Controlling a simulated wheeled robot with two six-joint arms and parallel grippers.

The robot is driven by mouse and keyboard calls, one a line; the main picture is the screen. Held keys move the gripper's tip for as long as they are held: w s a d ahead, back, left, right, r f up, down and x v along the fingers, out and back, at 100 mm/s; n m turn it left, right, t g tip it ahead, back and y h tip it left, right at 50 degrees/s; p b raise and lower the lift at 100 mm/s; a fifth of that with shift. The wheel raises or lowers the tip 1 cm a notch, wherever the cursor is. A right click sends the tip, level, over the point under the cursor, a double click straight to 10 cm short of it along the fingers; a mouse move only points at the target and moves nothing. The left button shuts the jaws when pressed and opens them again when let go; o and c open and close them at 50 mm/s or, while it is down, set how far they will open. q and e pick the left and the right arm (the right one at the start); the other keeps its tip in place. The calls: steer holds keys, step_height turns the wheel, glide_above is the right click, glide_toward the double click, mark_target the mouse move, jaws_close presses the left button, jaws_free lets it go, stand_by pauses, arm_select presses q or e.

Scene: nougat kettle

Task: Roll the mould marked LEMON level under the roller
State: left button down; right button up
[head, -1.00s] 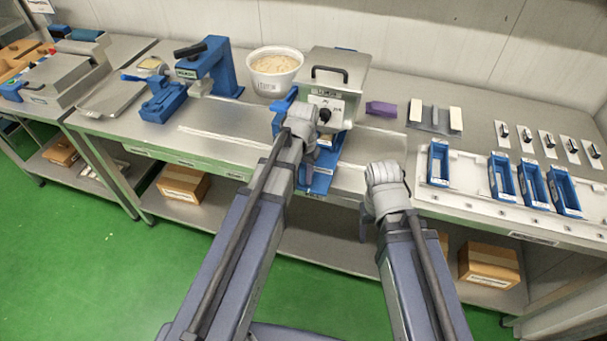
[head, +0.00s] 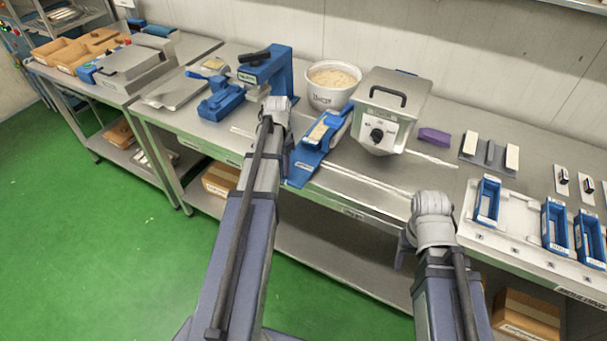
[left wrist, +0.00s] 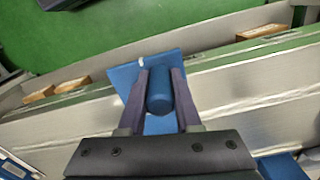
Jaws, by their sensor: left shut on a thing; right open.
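A blue carrier (head: 305,160) with a flat front plate lies on the bench, left of the kettle (head: 385,115). A blue mould with pale tan filling (head: 320,130) sits on it; no LEMON mark is readable. My left gripper (head: 288,148) is at the carrier's left side. In the left wrist view the gripper is shut on a blue upright grip (left wrist: 159,92) above the blue plate (left wrist: 130,75). A blue stand with a black handle (head: 270,68) is behind and left; I cannot tell whether it is the roller. My right gripper (head: 402,252) is open and empty before the bench.
A white tub of nougat (head: 332,85) stands behind the carrier. A blue clamp-like device (head: 222,100) is to the left. Empty blue moulds (head: 487,200) stand on a white rack at right. A purple block (head: 434,137) lies beside the kettle. The bench front is clear.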

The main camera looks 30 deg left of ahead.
arm_select(q)
steer(key=a, duration=0.7)
steer(key=shift+w, duration=0.15)
steer(key=c, duration=0.6)
jaws_free()
steer(key=shift+r, duration=0.1)
step_height(320, 180, up, 8)
steer(key=p, duration=0.8)
steer(key=shift+f, duration=0.2)
